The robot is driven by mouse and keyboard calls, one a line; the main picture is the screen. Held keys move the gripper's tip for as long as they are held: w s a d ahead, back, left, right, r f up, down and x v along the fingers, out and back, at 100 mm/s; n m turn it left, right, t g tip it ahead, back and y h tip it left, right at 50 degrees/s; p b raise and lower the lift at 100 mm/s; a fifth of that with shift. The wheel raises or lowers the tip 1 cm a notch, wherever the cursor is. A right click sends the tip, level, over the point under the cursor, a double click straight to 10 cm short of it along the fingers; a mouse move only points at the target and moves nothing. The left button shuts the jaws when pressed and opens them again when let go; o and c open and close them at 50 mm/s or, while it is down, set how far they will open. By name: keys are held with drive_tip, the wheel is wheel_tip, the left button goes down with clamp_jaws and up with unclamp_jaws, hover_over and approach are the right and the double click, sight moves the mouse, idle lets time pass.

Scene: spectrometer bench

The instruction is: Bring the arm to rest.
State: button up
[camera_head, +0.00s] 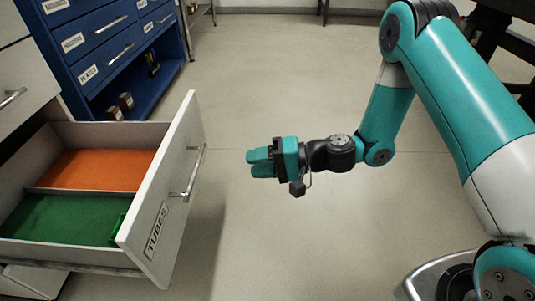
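My gripper (258,163) is in the middle of the head view, at the end of my teal arm, above the bare floor. It points left toward the open drawer. Its two teal fingers look close together, with only a narrow dark line between them, and I see nothing held. From this angle I cannot tell whether they touch. The gripper is apart from the drawer front and its handle.
An open white drawer (160,215) labelled TUBES stands at the left, with an orange section and a green section inside. A blue cabinet (100,50) with labelled drawers stands behind it. The floor (290,80) in the middle is clear. Dark table legs show at the top right.

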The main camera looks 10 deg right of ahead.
drive_tip(key=shift+v, duration=1.05)
drive_tip(key=s+a+r+n+g+h+p, duration=0.1)
drive_tip(key=s+r+n+g+h+p, duration=0.15)
drive_tip(key=s+r+n, duration=0.35)
drive_tip(key=s+a+r+n+g+h+p, duration=0.1)
drive_tip(key=s+r+n+g+h, duration=0.15)
drive_tip(key=r, duration=0.65)
drive_tip(key=s+d+r+n+t+h+p, duration=0.1)
drive_tip(key=s+d+r+h, duration=0.25)
drive_tip(key=s+r, duration=0.2)
drive_tip(key=s+d+r+h+p, duration=0.2)
drive_tip(key=s+d+r+h, duration=0.15)
drive_tip(key=s, duration=0.35)
wheel_tip(320, 180, up, 38)
drive_tip(key=p, duration=3.7)
drive_tip(key=shift+w+d+r+y+p, duration=0.2)
drive_tip(key=shift+d+y+p, duration=0.05)
drive_tip(key=shift+y+p, duration=0.15)
drive_tip(key=shift+a, duration=0.1)
